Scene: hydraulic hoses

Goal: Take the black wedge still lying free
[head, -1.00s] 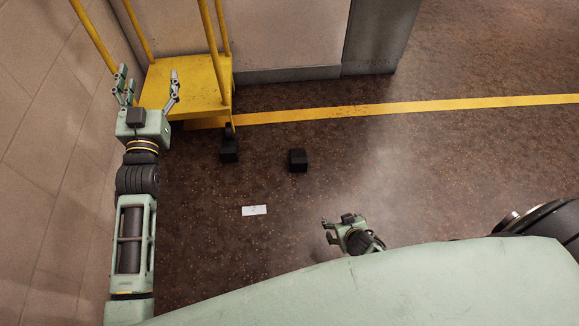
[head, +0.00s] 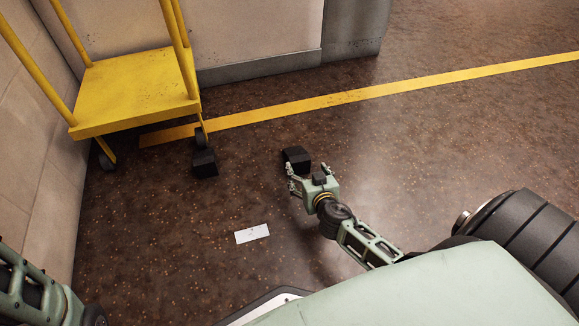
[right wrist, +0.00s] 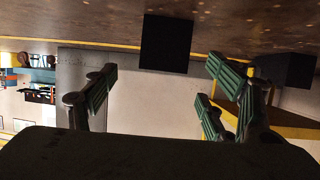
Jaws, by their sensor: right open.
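A black wedge (head: 296,155) lies free on the brown floor, near the middle of the head view. My right gripper (head: 307,174) is open and empty just on the near side of it. In the right wrist view, which is upside down, this wedge (right wrist: 166,44) shows ahead between the spread fingers; I cannot tell whether they touch it. A second black wedge (head: 204,164) sits on the floor close against a wheel of the yellow cart; it also shows at the right of the right wrist view (right wrist: 286,69). My left gripper is out of view.
The yellow cart (head: 140,85) stands at the back left by the wall, with its wheel (head: 201,138) at the second wedge. A white card (head: 252,233) lies on the floor. A yellow line (head: 350,96) crosses behind the wedges. The floor to the right is clear.

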